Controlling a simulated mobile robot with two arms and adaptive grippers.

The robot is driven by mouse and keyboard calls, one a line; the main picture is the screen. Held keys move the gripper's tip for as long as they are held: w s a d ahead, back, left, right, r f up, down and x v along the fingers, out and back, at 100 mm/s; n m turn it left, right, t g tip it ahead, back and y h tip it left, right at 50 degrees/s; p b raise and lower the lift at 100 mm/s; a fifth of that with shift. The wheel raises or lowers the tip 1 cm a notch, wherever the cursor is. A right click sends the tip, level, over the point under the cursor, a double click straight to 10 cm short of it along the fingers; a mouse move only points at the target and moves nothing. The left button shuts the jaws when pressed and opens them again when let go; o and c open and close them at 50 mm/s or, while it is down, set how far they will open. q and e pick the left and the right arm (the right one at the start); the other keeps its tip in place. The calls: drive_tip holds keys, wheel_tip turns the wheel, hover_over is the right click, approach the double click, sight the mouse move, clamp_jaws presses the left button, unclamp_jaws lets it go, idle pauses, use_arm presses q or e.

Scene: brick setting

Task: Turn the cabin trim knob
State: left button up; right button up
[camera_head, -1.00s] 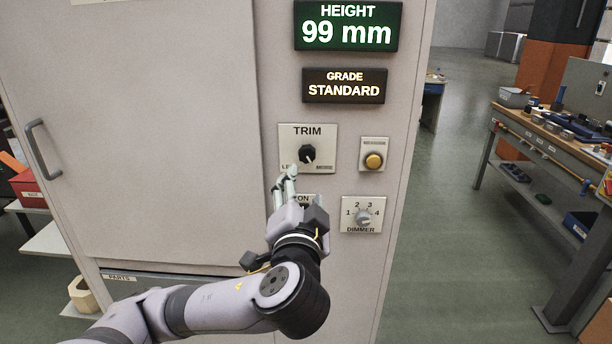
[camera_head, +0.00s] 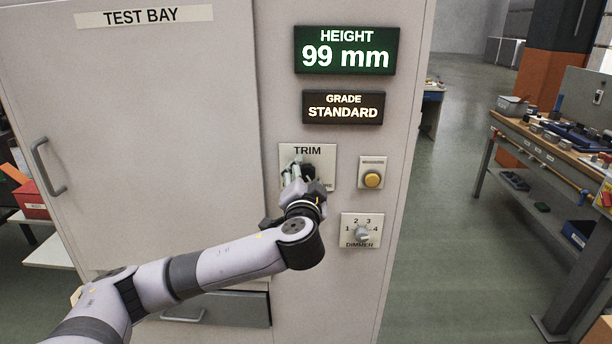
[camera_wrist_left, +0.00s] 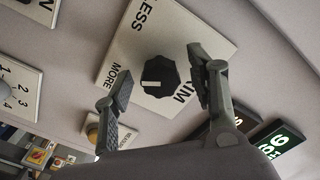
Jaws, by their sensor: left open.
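The trim knob is black and round with a white pointer line, on a white plate marked TRIM, LESS and MORE (camera_head: 322,153). In the head view the knob (camera_head: 309,172) is partly hidden by my left gripper (camera_head: 296,166), which is up in front of the plate. In the left wrist view the knob (camera_wrist_left: 159,76) shows whole, between the two spread fingers of my left gripper (camera_wrist_left: 162,86). The gripper is open, and the fingers look apart from the knob on both sides. I cannot tell how far the fingertips are from the plate. My right gripper is not in view.
A height display (camera_head: 346,51) reads 99 mm and a grade display (camera_head: 343,107) reads STANDARD. A yellow button (camera_head: 372,180) sits right of the plate, a dimmer knob (camera_head: 362,233) below it. A cabinet door handle (camera_head: 47,166) is at left. A workbench (camera_head: 560,150) stands at right.

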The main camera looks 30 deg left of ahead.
use_arm(q)
drive_tip(key=shift+c, duration=0.3)
drive_tip(key=shift+c, duration=0.7)
drive_tip(key=c, duration=0.9)
drive_tip(key=m+p, duration=0.1)
drive_tip(key=m, duration=0.2)
drive_tip(key=shift+r, duration=0.1)
drive_tip(key=shift+c, duration=0.2)
drive_tip(key=shift+m, duration=0.6)
drive_tip(key=o, duration=1.1)
drive_tip(key=shift+o, duration=0.2)
